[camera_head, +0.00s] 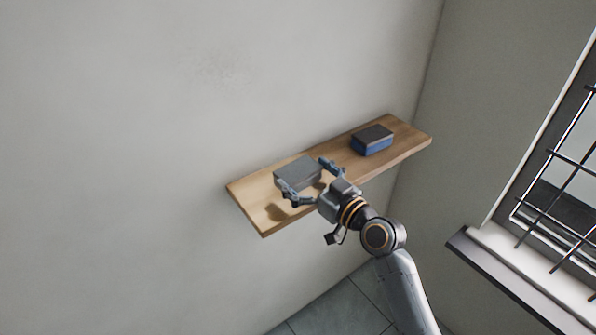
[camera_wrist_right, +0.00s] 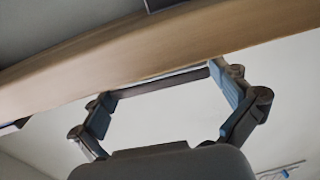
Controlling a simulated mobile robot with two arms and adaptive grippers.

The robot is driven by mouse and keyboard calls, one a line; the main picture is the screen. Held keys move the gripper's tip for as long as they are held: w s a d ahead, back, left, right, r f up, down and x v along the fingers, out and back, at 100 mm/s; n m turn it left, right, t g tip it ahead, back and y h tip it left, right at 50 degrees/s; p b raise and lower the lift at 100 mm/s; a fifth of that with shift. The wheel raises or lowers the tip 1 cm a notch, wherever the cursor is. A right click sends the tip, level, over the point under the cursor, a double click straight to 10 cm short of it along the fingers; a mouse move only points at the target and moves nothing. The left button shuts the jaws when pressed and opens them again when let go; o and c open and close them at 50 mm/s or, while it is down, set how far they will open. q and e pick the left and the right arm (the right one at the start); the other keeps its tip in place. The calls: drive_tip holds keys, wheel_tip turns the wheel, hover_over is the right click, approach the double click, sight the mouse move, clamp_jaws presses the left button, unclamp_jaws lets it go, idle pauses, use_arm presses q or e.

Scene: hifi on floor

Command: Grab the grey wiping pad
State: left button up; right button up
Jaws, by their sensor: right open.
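The grey wiping pad (camera_head: 297,170) is a flat grey block on the left half of a wooden wall shelf (camera_head: 262,212). My right gripper (camera_head: 305,177) is open in the head view, with one finger by the pad's left front corner and the other by its right side. I cannot tell whether either finger touches the pad. In the right wrist view my right gripper (camera_wrist_right: 165,98) shows its two fingers spread wide. A thin dark grey strip (camera_wrist_right: 160,84) spans between their tips; I cannot tell for sure that it is the pad. My left gripper is not in view.
A blue block with a dark top (camera_head: 372,140) lies farther right on the shelf. The shelf also shows in the wrist view (camera_wrist_right: 150,52). Its right end is near the room corner. A barred window (camera_head: 560,170) with a protruding sill (camera_head: 510,280) stands at the right.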

drive_tip(key=shift+x, duration=1.05)
drive_tip(key=shift+d, duration=0.15)
drive_tip(key=shift+c, duration=0.4)
drive_tip(key=c, duration=0.7)
